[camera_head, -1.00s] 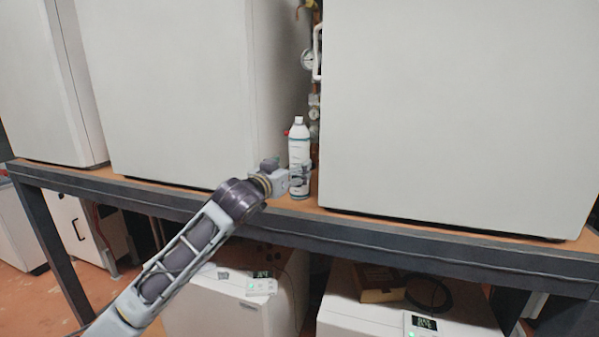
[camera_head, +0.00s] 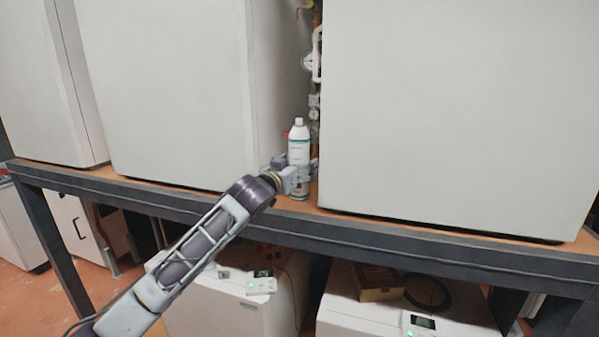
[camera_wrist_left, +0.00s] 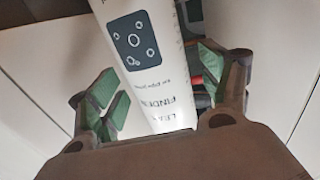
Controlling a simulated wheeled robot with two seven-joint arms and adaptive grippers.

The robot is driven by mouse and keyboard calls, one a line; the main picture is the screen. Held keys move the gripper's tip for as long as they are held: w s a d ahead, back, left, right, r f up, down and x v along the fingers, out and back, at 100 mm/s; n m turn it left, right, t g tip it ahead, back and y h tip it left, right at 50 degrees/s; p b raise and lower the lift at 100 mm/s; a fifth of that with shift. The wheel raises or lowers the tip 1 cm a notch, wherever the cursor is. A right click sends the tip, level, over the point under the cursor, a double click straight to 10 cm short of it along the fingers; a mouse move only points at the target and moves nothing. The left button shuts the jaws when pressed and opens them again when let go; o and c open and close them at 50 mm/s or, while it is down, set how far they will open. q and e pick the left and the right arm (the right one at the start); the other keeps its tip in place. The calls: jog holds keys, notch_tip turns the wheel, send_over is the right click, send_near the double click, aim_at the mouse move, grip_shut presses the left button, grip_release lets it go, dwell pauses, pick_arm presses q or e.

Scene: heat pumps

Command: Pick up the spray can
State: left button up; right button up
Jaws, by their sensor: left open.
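The spray can (camera_head: 299,146) is a white bottle-like can with a white cap and printed label. It stands upright on the bench's wooden top, in the gap between two large white units. My left gripper (camera_head: 298,165) is at the can's lower half, with a finger on each side of it. In the left wrist view the can (camera_wrist_left: 143,60) lies between the two green-padded fingers (camera_wrist_left: 165,95). The gripper is open, and gaps show between the pads and the can. My right gripper is not in view.
The large white units (camera_head: 185,90) and (camera_head: 450,110) flank the can closely. Pipes with gauges (camera_head: 313,100) run behind it. White boxes with small displays (camera_head: 240,300) stand underneath.

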pick_arm(q)
jog(key=shift+w+d, duration=0.3)
jog(key=shift+w, duration=0.25)
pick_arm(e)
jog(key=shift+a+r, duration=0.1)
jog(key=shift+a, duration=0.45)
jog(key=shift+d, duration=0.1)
